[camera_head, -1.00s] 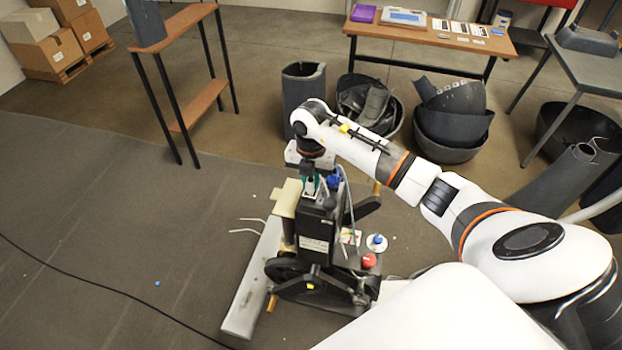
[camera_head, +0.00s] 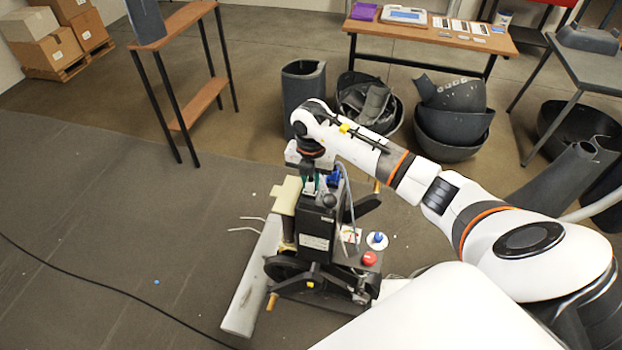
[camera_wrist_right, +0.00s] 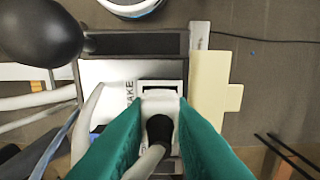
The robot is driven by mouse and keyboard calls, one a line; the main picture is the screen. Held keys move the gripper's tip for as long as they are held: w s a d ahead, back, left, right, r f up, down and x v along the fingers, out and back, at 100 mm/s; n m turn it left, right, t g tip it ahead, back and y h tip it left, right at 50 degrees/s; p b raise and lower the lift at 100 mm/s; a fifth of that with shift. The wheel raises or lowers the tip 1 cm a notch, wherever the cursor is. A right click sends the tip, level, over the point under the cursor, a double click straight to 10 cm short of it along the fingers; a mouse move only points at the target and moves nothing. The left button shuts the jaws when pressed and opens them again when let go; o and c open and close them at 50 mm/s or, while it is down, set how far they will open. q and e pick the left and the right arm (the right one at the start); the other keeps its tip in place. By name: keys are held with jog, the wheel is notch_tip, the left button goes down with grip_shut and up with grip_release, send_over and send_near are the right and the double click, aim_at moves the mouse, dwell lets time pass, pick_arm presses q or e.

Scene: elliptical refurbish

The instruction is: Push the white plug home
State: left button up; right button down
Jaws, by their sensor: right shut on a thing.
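My right gripper (camera_wrist_right: 160,125) has green fingers and is shut on the white plug (camera_wrist_right: 160,104). A black boot and a pale cable run back from the plug between the fingers. The plug's front is at the white-framed socket (camera_wrist_right: 183,88) on the machine's panel, beside lettering partly read as "AKE". I cannot tell how deep the plug sits in it. In the head view the right gripper (camera_head: 310,184) points down at the top of the dark machine (camera_head: 317,222), and the plug is hidden there. My left gripper is not in view.
A cream block (camera_wrist_right: 208,92) stands just right of the socket in the wrist view. A black ball-shaped knob (camera_wrist_right: 38,32) and cables lie to the left. Open floor lies to the left.

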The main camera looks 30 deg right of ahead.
jog(key=c, duration=1.2)
grip_release()
jog(key=shift+f, duration=0.1)
notch_tip(320, 180, up, 12)
jog(key=b, duration=0.2)
